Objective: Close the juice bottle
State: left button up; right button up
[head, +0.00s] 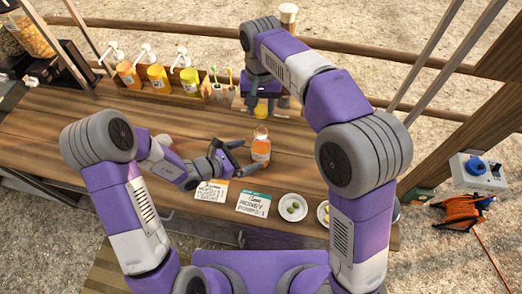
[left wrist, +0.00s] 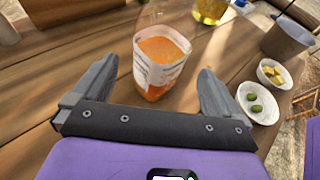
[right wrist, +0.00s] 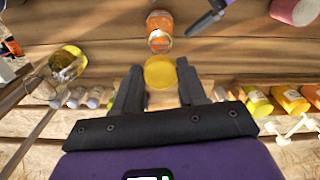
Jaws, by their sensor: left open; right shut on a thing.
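The juice bottle (head: 261,150), clear with orange juice and a white label, stands upright on the wooden counter. My left gripper (head: 241,156) is open beside it, fingers pointing at it. In the left wrist view the bottle (left wrist: 160,62) appears between and just beyond the open fingers; contact is not evident. My right gripper (head: 262,104) is shut on a round yellow cap (right wrist: 159,71), seen between its fingertips in the right wrist view. The cap is above and behind the bottle, apart from it. The bottle also shows in the right wrist view (right wrist: 160,30).
Pump bottles (head: 157,77) stand in a wooden rack at the back left. Two printed cards (head: 253,203) and a white bowl of olives (head: 292,207) lie along the front edge. The counter left of the bottle is mostly clear. A yellow-liquid bottle (left wrist: 210,10) stands behind.

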aim_at(261, 149)
pick_arm(q)
jog(key=x, duration=0.6)
jog(key=shift+d, duration=0.15)
jog(key=c, duration=1.5)
pick_arm(e)
jog(key=shift+f, duration=2.5)
pick_arm(q)
jog(key=shift+w, duration=0.1)
pick_arm(e)
jog(key=shift+f, duration=0.85)
jog(key=shift+f, duration=0.55)
